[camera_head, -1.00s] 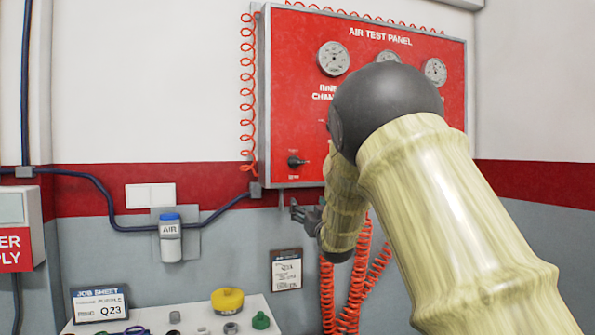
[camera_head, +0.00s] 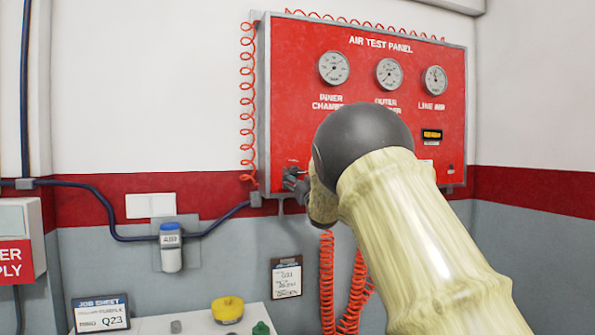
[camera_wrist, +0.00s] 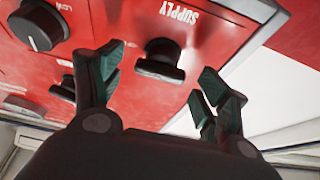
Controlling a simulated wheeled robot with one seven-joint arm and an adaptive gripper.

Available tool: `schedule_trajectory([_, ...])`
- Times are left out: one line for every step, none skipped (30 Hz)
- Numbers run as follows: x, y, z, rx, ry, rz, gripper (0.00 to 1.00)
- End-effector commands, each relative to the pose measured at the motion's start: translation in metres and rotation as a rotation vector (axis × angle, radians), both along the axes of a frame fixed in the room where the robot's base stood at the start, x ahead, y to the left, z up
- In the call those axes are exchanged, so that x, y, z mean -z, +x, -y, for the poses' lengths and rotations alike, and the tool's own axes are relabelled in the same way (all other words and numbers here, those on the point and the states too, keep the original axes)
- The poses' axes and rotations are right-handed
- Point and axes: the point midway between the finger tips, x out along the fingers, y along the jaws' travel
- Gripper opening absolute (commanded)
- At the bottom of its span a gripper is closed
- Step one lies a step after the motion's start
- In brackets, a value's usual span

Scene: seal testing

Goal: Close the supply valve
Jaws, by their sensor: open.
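The supply valve (camera_wrist: 161,60) is a black knob with a bar handle on the red panel, under upside-down SUPPLY lettering in the wrist view. Its bar lies roughly crosswise in that view. My gripper (camera_wrist: 163,78) is open, with one green-padded finger on each side of the valve in the picture; I see no contact. In the head view my gripper (camera_head: 297,184) is at the lower left of the air test panel (camera_head: 300,130). There it mostly covers the valve, and my arm hides part of the panel.
A large black knob (camera_wrist: 40,25) and a smaller black knob (camera_wrist: 64,89) sit beside the valve in the wrist view. Red coiled hoses (camera_head: 327,285) hang below the panel. A white bench (camera_head: 180,322) with a yellow part (camera_head: 227,309) stands lower left.

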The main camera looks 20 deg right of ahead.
Motion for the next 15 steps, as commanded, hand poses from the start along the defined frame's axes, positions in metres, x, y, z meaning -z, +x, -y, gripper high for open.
schedule_trajectory([-0.0031, 0.0046, -0.0003, -0.001, 0.000, 0.000, 0.75])
schedule_trajectory([-0.0034, 0.0067, -0.0003, 0.000, 0.000, 0.000, 0.75])
schedule_trajectory([-0.0040, 0.0088, -0.0003, 0.000, 0.000, -0.001, 0.75])
schedule_trajectory([-0.0046, 0.0103, -0.0005, 0.000, 0.000, -0.001, 0.75])
schedule_trajectory([-0.0052, 0.0115, -0.0005, 0.000, 0.001, 0.000, 0.75])
schedule_trajectory([-0.0057, 0.0127, -0.0005, 0.000, 0.001, 0.000, 0.75])
schedule_trajectory([-0.0058, 0.0134, -0.0006, 0.000, 0.001, 0.000, 0.75])
schedule_trajectory([-0.0056, 0.0139, -0.0006, 0.000, 0.001, 0.000, 0.75])
schedule_trajectory([-0.0055, 0.0143, -0.0006, 0.000, 0.001, -0.001, 0.75])
schedule_trajectory([-0.0053, 0.0144, -0.0006, 0.000, 0.001, -0.001, 0.75])
schedule_trajectory([-0.0052, 0.0145, -0.0006, 0.000, 0.001, -0.001, 0.75])
schedule_trajectory([-0.0051, 0.0144, -0.0006, 0.000, 0.001, -0.001, 0.75])
schedule_trajectory([-0.0051, 0.0144, -0.0006, 0.000, 0.001, -0.001, 0.75])
schedule_trajectory([-0.0051, 0.0143, -0.0006, 0.000, 0.001, -0.001, 0.75])
schedule_trajectory([-0.0051, 0.0143, -0.0006, 0.000, 0.001, -0.001, 0.75])
